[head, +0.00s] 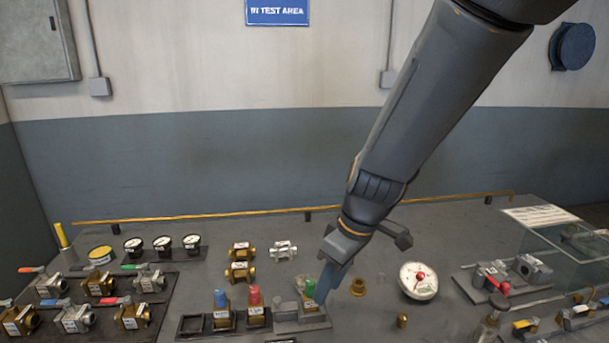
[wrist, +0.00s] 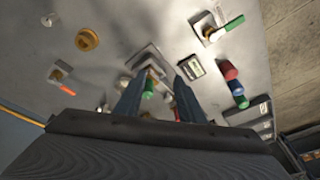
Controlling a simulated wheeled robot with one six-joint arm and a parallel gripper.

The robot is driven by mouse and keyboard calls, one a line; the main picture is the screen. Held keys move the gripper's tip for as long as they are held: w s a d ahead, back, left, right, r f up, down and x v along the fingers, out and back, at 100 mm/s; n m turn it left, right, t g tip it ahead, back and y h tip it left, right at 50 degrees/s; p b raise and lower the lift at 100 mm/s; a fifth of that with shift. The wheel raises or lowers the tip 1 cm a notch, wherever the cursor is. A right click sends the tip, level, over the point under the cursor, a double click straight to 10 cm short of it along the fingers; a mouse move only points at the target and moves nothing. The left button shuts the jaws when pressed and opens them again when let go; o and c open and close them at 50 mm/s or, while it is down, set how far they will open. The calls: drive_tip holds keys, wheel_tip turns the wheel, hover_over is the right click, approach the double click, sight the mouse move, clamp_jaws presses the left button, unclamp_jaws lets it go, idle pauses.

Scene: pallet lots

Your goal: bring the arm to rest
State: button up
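My gripper (head: 325,290) points down over the bench, close beside a green-capped brass valve (head: 309,289) in the head view. In the wrist view its two fingers (wrist: 160,78) stand apart, with a gap between them. A green cap (wrist: 148,90) shows in that gap, nearer the left finger and much narrower than the gap. I cannot tell whether a finger touches it. My arm reaches down from the upper right of the head view.
Blue-capped (head: 221,299) and red-capped (head: 255,297) valves stand left of my gripper. A white dial gauge (head: 419,281) lies to its right. Several lever valves (head: 98,284) fill the left side. A glass-sided box (head: 570,245) stands at the right. The air above the bench is open.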

drive_tip(key=s+d+f+m+h, duration=0.1)
drive_tip(key=s+d+m, duration=0.3)
drive_tip(key=d, duration=0.3)
drive_tip(key=s+d+f+m+h, duration=0.1)
drive_tip(key=s+d+m+h, duration=0.1)
drive_tip(key=s+d+m, duration=0.2)
drive_tip(key=shift+d+f+m, duration=0.2)
drive_tip(key=shift+d+m, duration=1.1)
drive_tip(key=shift+d, duration=0.5)
